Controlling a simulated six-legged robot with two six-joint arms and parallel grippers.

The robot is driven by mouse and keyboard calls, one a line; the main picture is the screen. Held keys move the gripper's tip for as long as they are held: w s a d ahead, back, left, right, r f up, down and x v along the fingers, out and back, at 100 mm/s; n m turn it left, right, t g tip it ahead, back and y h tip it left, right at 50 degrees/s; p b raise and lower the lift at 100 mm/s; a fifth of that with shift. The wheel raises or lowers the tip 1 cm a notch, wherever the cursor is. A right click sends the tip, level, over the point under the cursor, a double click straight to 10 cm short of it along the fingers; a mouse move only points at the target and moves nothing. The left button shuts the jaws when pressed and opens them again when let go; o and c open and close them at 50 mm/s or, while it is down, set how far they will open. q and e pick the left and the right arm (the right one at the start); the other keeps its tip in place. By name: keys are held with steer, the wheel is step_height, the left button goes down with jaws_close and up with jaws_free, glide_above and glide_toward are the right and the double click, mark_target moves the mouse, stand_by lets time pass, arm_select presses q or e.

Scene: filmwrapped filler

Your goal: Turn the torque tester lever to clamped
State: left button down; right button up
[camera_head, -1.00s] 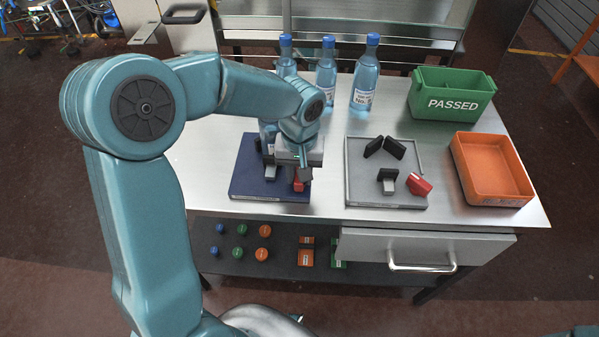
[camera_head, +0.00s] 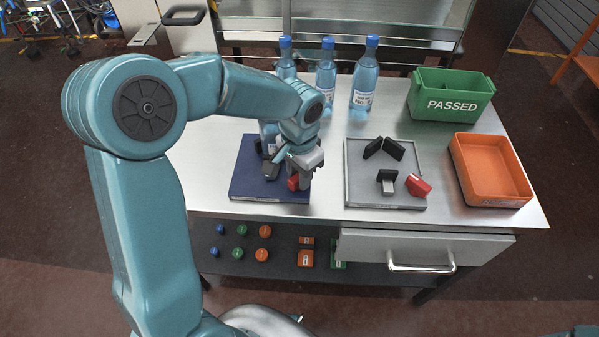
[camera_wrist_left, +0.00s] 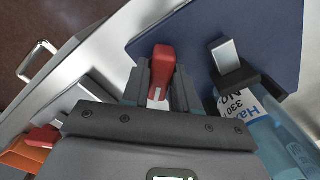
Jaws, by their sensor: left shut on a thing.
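The torque tester is a dark blue plate (camera_head: 240,184) at the left of the bench, with black-and-grey clamp parts and a red lever (camera_head: 293,183) near its front right. My left gripper (camera_head: 289,177) is shut on the red lever; in the left wrist view the lever (camera_wrist_left: 162,62) stands between the two fingers. A black-and-silver clamp piece (camera_wrist_left: 231,64) shows beside it on the plate (camera_wrist_left: 190,27). A clear blue labelled bottle (camera_wrist_left: 262,122) is next to that piece, touching or very close; I cannot tell which. My arm hides much of the tester. My right gripper is out of view.
A grey fixture plate (camera_head: 361,197) with black blocks and a red lever (camera_head: 418,185) lies to the right. Several blue bottles (camera_head: 365,80) stand behind. A green PASSED bin (camera_head: 453,104) and orange tray (camera_head: 491,200) stand at right. A drawer (camera_head: 372,244) is below.

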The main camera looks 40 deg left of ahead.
arm_select(q)
steer(key=shift+m, duration=0.3)
steer(key=c, duration=1)
jaws_free()
steer(key=shift+o, duration=0.2)
step_height(320, 180, up, 16)
steer(key=p, duration=0.1)
steer(key=shift+r, duration=0.2)
steer(key=shift+s, duration=0.1)
